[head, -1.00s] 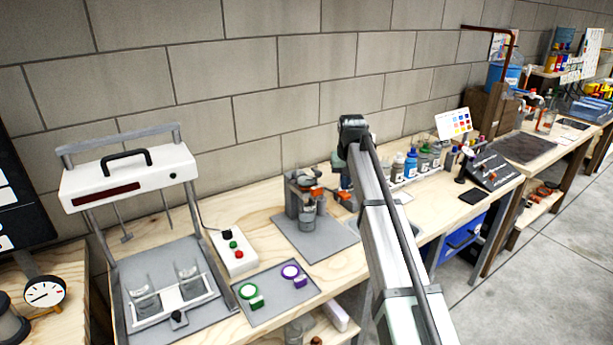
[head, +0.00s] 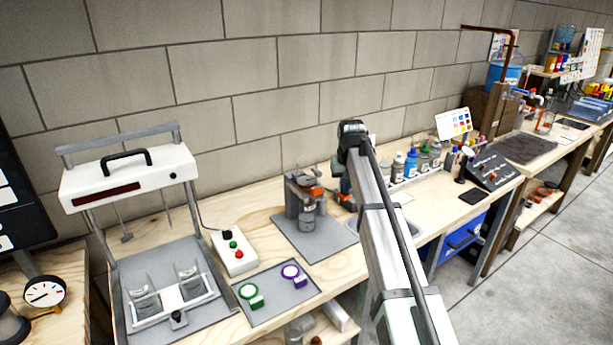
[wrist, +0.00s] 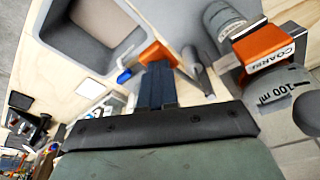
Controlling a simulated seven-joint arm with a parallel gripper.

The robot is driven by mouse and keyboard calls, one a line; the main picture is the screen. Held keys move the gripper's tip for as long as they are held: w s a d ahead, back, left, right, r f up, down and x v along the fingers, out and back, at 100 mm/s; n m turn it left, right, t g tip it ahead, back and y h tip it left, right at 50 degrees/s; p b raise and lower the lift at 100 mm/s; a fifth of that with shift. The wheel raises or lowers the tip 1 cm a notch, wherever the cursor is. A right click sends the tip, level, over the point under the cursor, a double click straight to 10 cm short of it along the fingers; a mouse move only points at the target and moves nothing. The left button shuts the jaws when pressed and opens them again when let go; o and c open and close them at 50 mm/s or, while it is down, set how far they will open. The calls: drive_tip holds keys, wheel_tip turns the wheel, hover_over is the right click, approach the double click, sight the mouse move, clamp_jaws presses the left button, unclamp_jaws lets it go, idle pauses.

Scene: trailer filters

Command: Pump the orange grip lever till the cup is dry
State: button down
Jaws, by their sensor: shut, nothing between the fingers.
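The filter stand (head: 299,192) stands on a grey mat on the bench, with an orange block (head: 316,190) on it. In the wrist view this block (wrist: 265,47) reads COARSE, beside a clear cup marked 100 ml (wrist: 285,85). The orange grip of the lever (wrist: 157,53) lies at the tips of my gripper (wrist: 156,70). My gripper is shut with nothing between its fingers, right against or just over the grip; I cannot tell if they touch. In the head view my arm partly hides the gripper. The liquid level in the cup is unclear.
A sink (wrist: 95,25) lies beside the stand, with a blue-tipped part (wrist: 124,76) near my fingers. Bottles (head: 410,165) stand behind to the right. A switch box (head: 234,252) and a tray with green and purple rings (head: 277,292) lie left.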

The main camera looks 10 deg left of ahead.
sight(344, 198)
drive_tip(key=shift+f, duration=2.55)
drive_tip(key=shift+r, duration=3.35)
drive_tip(key=shift+f, duration=0.1)
idle(0.3)
idle(1.2)
drive_tip(key=shift+r, duration=2.6)
